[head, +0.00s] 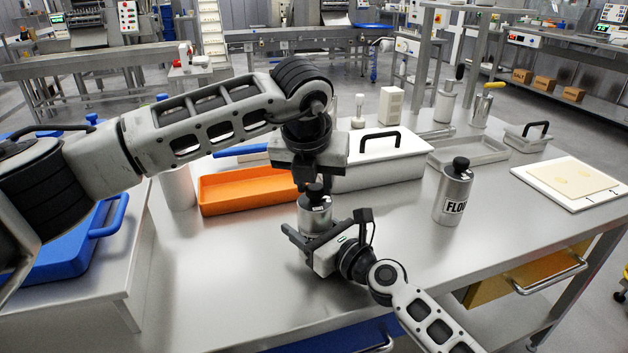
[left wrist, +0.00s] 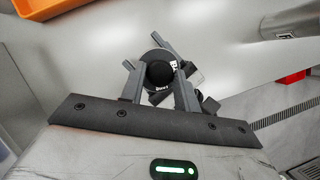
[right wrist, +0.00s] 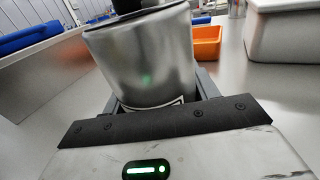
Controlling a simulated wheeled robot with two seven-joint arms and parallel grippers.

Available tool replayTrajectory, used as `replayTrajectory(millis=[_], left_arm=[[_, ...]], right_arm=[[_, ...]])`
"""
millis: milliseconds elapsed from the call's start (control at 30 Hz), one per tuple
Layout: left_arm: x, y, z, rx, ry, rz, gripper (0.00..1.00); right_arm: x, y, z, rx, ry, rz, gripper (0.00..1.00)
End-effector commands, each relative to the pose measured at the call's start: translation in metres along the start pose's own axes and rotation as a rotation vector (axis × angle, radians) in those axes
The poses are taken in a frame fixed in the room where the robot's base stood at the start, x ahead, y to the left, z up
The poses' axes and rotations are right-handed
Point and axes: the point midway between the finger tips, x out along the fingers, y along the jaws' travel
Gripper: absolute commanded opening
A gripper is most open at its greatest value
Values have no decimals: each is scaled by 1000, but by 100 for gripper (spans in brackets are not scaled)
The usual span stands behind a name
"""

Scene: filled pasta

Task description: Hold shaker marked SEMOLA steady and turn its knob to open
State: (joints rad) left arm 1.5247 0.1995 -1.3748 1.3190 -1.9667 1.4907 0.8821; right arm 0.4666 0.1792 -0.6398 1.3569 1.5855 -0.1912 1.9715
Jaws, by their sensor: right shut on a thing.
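A steel shaker (head: 316,214) with a black knob (left wrist: 159,74) stands upright on the steel table. Its label is mostly hidden, so I cannot read the marking. My right gripper (head: 312,238) is shut around the lower part of the shaker's body, which fills the right wrist view (right wrist: 145,65). My left gripper (head: 314,184) points down from above. In the left wrist view its fingers stand on either side of the knob, spread, with the knob between them.
A steel canister marked FLOU (head: 453,205) stands to the right. Behind are an orange tray (head: 222,207) and a lidded white container (head: 375,182). A pale board (head: 545,199) lies at the far right. The front left of the table (head: 215,270) is clear.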

Motion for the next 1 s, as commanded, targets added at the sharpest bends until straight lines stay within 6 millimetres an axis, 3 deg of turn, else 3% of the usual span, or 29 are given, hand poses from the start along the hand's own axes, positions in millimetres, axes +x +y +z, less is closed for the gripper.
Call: replayTrajectory(millis=[67, 467, 800, 1000], left_arm=[[0, 0, 0, -1, -1, 0, 52], [-9, 0, 1, 0, -2, -2, 52], [-78, 0, 1, 1, -6, 0, 52], [-109, 0, 0, 0, -3, 0, 52]], right_arm=[[0, -1, -2, 1, 3, -2, 26], [0, 0, -2, 0, 3, -1, 26], [0, 0, -2, 0, 3, -1, 26], [0, 0, -2, 0, 3, -1, 26]])
